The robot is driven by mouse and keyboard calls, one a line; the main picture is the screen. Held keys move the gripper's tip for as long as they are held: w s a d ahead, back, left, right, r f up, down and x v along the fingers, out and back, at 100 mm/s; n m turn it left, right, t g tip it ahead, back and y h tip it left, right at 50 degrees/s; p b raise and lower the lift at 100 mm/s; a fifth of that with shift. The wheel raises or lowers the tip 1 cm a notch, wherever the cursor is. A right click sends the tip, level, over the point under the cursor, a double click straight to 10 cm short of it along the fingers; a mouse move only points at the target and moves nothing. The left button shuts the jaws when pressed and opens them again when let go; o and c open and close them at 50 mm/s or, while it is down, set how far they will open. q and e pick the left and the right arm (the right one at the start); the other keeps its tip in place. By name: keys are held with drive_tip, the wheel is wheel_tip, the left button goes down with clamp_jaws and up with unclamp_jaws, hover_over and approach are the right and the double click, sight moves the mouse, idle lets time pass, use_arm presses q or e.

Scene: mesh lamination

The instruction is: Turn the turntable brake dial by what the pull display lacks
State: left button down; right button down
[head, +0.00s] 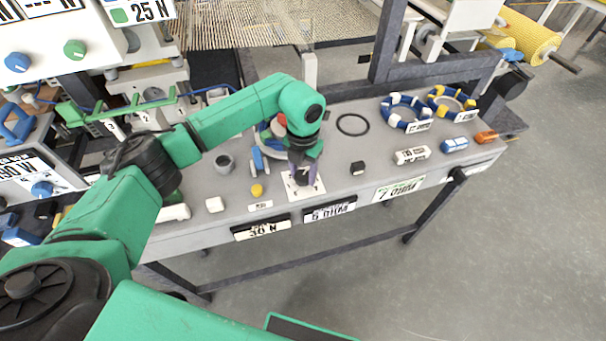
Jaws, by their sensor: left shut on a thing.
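My left gripper (305,176) points down at the front part of the grey bench, over a white square plate (290,190) with dark marks. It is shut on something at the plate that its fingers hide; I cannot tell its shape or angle. At the top left a display (50,4) shows dashes and N, with a panel (140,10) reading 25 N beside it. A blue knob (17,62) and a green knob (74,49) sit below them. Another blue knob (42,188) is on the lower left unit. My right gripper is out of view.
Open floor lies right.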

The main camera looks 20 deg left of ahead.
use_arm(q)
drive_tip(key=n+b, duration=0.1)
drive_tip(key=n, duration=0.3)
drive_tip(key=shift+w+n, duration=0.1)
drive_tip(key=shift+n, duration=0.2)
drive_tip(key=n, duration=0.4)
drive_tip(key=shift+r+b, duration=0.15)
drive_tip(key=shift+b, duration=0.25)
drive_tip(key=shift+n, duration=0.3)
drive_tip(key=shift+c, duration=1.4)
unclamp_jaws()
